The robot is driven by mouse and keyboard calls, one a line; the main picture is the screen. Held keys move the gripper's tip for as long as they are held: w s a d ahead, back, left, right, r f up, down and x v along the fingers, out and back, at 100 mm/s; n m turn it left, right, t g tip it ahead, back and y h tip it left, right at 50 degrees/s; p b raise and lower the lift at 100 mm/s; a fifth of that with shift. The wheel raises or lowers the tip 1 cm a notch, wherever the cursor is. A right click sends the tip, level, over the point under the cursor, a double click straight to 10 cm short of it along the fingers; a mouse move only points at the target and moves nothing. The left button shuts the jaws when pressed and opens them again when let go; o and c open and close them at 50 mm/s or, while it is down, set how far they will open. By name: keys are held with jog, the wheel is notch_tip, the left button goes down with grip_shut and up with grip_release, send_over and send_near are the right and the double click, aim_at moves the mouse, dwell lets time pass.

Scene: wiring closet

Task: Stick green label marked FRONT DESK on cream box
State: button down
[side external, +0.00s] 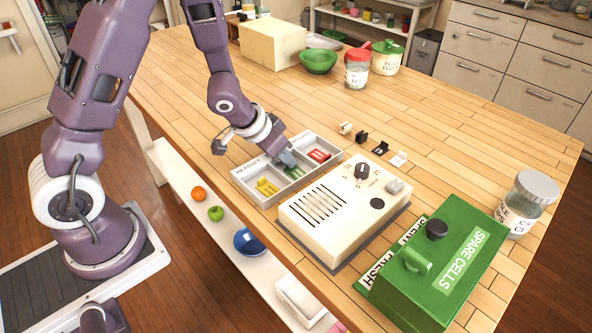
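A small green piece (297,173), likely the green label, lies low in the middle of a grey divided tray (240,178). Any writing on it is too small to read. My gripper (288,163) points down into the tray right at the green piece. Its fingertips are too small and dark to show whether they are open or closed on it. A cream box (325,225) with a slotted grille, a dial and a black button stands just right of the tray. Its top has bare cream areas between these parts.
A yellow piece (267,187) and a red piece (318,155) lie in the tray. Small black and cream clips (361,136) stand behind the cream box. A green SPARE CELLS box (440,262) and a jar (526,203) stand right. Another plain cream box (272,43) stands at the back.

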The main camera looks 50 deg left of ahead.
aim_at(286, 169)
jog(key=shift+r, duration=0.1)
dwell(0.6)
jog(key=shift+r, duration=0.6)
jog(key=shift+r, duration=2.5)
